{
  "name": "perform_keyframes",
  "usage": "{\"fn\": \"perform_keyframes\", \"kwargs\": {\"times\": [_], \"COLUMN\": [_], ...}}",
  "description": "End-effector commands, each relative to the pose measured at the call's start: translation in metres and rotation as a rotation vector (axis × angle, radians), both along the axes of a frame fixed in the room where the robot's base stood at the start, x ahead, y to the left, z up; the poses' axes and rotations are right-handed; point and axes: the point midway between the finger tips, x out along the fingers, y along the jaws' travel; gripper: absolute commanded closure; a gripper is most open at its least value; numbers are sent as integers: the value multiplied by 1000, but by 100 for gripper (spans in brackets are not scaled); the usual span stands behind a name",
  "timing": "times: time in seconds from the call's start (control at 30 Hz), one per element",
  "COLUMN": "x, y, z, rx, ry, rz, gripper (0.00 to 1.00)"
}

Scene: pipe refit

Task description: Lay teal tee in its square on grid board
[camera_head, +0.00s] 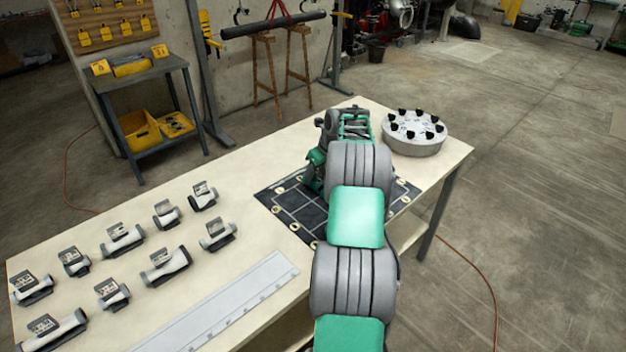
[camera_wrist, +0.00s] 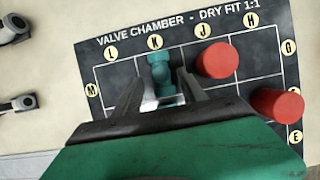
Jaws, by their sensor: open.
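The teal tee (camera_wrist: 160,72) lies on the dark grid board (camera_wrist: 118,72), below the K label near the board's titled edge. My gripper (camera_wrist: 160,78) is open, with one finger on each side of the tee and small gaps showing. A pale-outlined square shows just below the tee, partly hidden by my gripper. I cannot tell whether the tee sits exactly within its square. In the head view, the board (camera_head: 284,206) lies on the table under my arm, which hides the tee and the fingertips.
Two red cylinders (camera_wrist: 217,60) (camera_wrist: 277,103) stand on the board to the right of my gripper. Several grey pipe pieces in holders (camera_head: 122,240) stand on the table (camera_head: 240,160) at left. A round grey stand with black knobs (camera_head: 414,146) is at the far right end.

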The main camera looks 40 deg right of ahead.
Motion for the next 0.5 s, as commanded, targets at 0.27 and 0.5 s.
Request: {"fn": "perform_keyframes", "kwargs": {"times": [0.27,0.5], "x": [-24,-25], "y": [-1,9], "z": [57,73], "rx": [-1,-18], "ry": [0,1], "rz": [0,46], "gripper": [51,51]}}
